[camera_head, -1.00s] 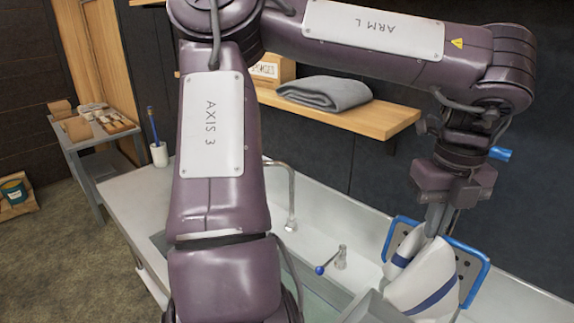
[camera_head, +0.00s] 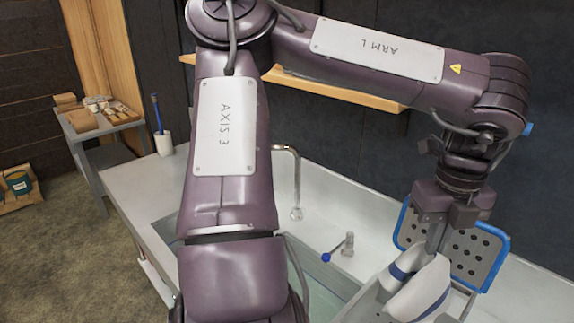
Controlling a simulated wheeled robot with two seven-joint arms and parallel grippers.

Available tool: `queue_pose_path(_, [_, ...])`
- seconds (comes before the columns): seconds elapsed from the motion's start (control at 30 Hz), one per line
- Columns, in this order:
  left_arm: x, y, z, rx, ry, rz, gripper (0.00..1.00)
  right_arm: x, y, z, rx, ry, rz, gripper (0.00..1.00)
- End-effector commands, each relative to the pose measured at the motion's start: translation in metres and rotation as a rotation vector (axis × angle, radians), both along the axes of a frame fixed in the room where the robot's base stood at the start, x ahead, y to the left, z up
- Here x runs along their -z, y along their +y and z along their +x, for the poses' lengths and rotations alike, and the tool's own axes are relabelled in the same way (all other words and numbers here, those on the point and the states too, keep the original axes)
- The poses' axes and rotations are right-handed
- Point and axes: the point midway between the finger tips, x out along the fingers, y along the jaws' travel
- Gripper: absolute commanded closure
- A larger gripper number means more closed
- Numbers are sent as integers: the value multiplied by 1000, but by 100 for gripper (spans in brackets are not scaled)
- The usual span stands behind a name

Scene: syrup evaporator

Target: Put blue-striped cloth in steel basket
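The blue-striped cloth (camera_head: 428,287), white with blue bands, hangs bunched from my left gripper (camera_head: 436,243) at the lower right. The gripper's fingers point down and look closed on the cloth's upper part; their tips are partly hidden by it. A grey perforated panel with a blue rim (camera_head: 478,257) stands just behind and to the right of the cloth. I cannot tell whether this panel is part of the steel basket. The lower end of the cloth runs near the bottom edge, so what lies under it is hidden. My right gripper is out of view.
A pale counter (camera_head: 137,199) holds a sink basin, a curved faucet (camera_head: 296,180) and a blue-tipped lever (camera_head: 341,249). A white cup (camera_head: 163,144) stands at the back left. A wooden shelf (camera_head: 335,91) runs behind my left arm, which covers much of the middle.

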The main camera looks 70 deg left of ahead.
Motion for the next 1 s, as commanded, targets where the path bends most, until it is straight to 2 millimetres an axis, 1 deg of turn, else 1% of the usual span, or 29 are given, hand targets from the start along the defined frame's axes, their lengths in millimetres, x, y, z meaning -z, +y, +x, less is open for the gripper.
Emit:
queue_pose_path(0.57, [0, 0, 0, 0, 0, 0, 100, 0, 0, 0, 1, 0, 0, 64])
queue_pose_path(1.0, [0, -2, -19, 1, -1, 0, 100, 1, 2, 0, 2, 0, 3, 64])
